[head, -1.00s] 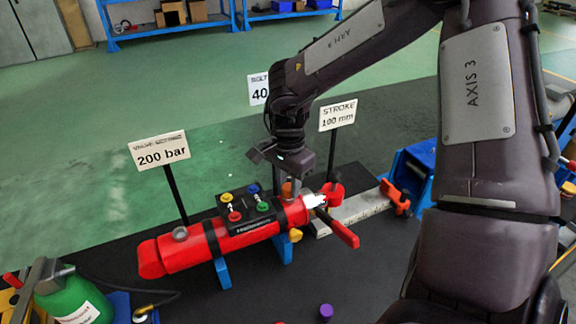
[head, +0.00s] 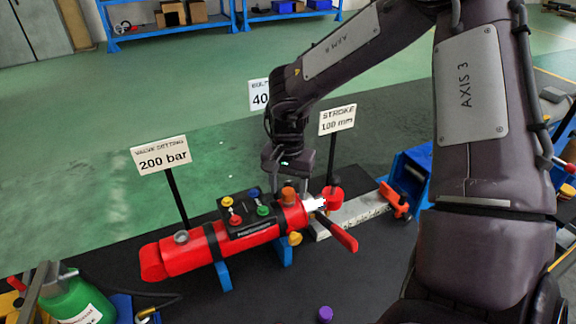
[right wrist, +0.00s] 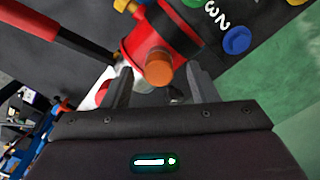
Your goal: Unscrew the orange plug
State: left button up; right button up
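The orange plug (head: 289,196) stands upright on top of the red cylinder (head: 190,252), near its right end. In the right wrist view the orange plug (right wrist: 159,74) shows in the gap between my two fingertips, with space on both sides. My right gripper (head: 290,185) is open and empty, pointing down over the plug; its fingers also show in the right wrist view (right wrist: 158,80). I cannot tell how far down the fingers reach beside the plug. My left gripper is not in view.
A black block with coloured caps (head: 247,214) sits on the cylinder left of the plug. A red lever (head: 340,236) sticks out at the right end. Signs on posts, such as the "200 bar" sign (head: 162,157), stand behind. A purple cap (head: 325,313) lies in front.

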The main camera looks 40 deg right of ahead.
jog(key=shift+s+f, duration=0.1)
jog(key=shift+c, duration=0.7)
